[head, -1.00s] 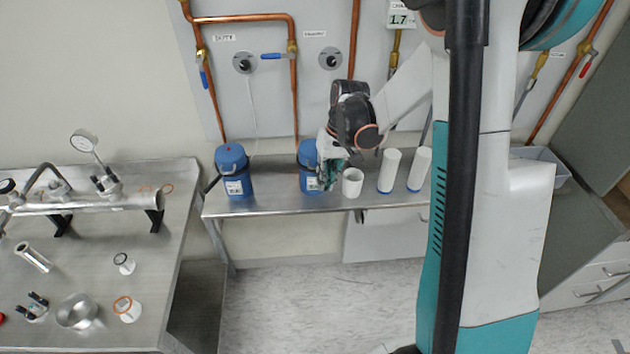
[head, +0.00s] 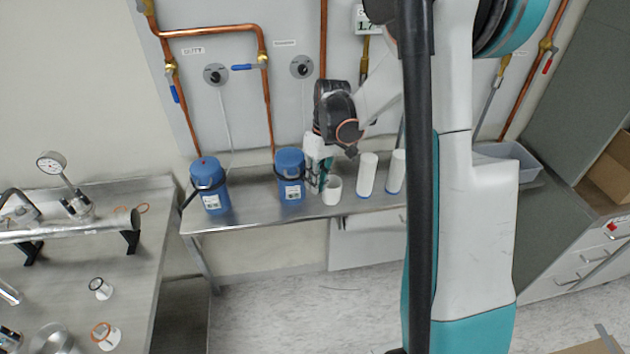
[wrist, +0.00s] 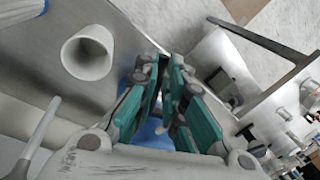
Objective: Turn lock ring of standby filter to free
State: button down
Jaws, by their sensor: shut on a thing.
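The standby filter (head: 291,182) is the right one of two blue canisters on the wall bench, below the blurred right-hand label. It stands upright with a white label on its front. My gripper (head: 318,182) is at its right side, pointing down. In the wrist view my gripper (wrist: 172,80) has its teal fingers close together, with blue canister surface (wrist: 148,130) partly visible behind them. The fingers are shut on the lock ring's handle, which they mostly hide. The left canister (head: 209,186) has a dark ring with a handle sticking out to the lower left.
A white open cup (head: 332,190) stands close to the right of my gripper; it also shows in the wrist view (wrist: 88,52). Two white cylinders (head: 367,175) stand farther right. Copper pipes (head: 266,105) run down the wall behind. A steel table (head: 120,290) is at left.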

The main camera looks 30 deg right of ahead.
jog(key=c, duration=1.7)
grip_release()
jog(key=shift+o, duration=0.2)
notch_tip(320, 180, up, 12)
jog(key=d, duration=0.2)
jog(key=shift+w+d, duration=0.2)
jog(key=shift+w, duration=0.1)
jog(key=shift+a+f, duration=0.1)
